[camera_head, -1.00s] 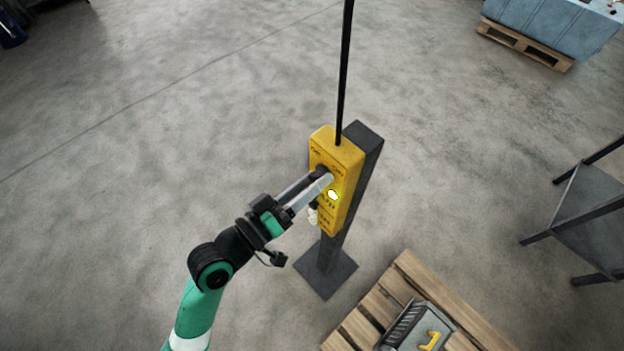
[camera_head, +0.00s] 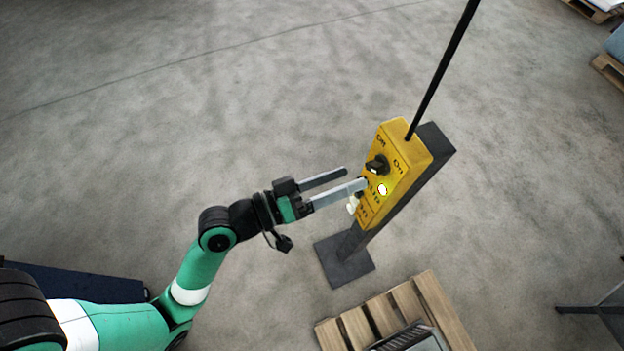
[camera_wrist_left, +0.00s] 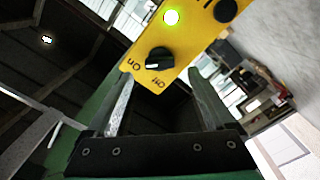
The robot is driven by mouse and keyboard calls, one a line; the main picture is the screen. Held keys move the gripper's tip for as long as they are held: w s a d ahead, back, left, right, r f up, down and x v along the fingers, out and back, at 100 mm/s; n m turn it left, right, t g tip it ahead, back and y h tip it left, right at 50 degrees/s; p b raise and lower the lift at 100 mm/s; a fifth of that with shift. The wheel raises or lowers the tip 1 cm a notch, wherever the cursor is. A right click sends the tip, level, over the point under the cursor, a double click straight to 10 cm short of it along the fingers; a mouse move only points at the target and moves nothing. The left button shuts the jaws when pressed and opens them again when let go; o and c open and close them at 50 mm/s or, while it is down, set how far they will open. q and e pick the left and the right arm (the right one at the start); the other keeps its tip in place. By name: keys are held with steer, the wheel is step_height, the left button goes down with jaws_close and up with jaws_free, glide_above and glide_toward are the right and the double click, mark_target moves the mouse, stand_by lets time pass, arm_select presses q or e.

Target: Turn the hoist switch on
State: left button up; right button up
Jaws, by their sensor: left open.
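The yellow switch box (camera_head: 400,175) is fixed to a dark upright post in the head view. Its black rotary knob (camera_head: 377,165) sits near the top, between the "Off" and "On" labels. The knob (camera_wrist_left: 159,60) also shows in the left wrist view, its pale mark towards the "On" side. Below the knob a round lamp (camera_head: 383,189) glows bright; it looks yellow-green in the wrist view (camera_wrist_left: 171,17). My left gripper (camera_head: 355,178) is open and empty, left of the box and apart from the knob. One fingertip overlaps the box's edge in the head view; I cannot tell whether they touch.
A black rod (camera_head: 445,65) rises from the box top. The post's dark base plate (camera_head: 345,260) stands on bare concrete. A wooden pallet (camera_head: 440,310) with a grey metal item (camera_head: 410,340) lies in front. A dark metal frame (camera_head: 590,309) is at right.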

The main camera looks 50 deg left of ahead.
arm_select(q)
steer(key=v, duration=0.6)
steer(key=shift+s, duration=0.15)
